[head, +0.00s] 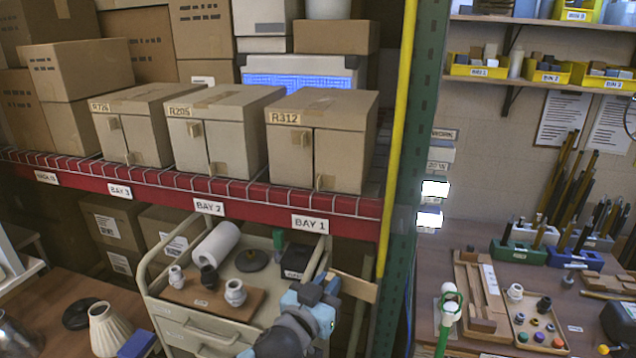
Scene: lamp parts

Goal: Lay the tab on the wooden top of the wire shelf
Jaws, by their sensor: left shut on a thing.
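My left gripper (327,287) comes in from the bottom centre, over the right end of a beige cart. It is shut on a flat tan piece (356,286), which I take to be the tab. The piece sticks out to the right of the fingers, in front of the rack's upright, and looks clear of any surface. The part between the fingers is hidden. A wire-mesh shelf deck (255,193) shows above a red beam, with cardboard boxes on it. I cannot make out a wooden top on it. My right gripper is not in view.
The cart (160,305) holds a wooden board (190,291) with small jars and a white roll (215,244). A yellow post (398,130) and green upright (418,150) stand right of the boxes. A workbench at right holds trays and a white-green stand (448,309).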

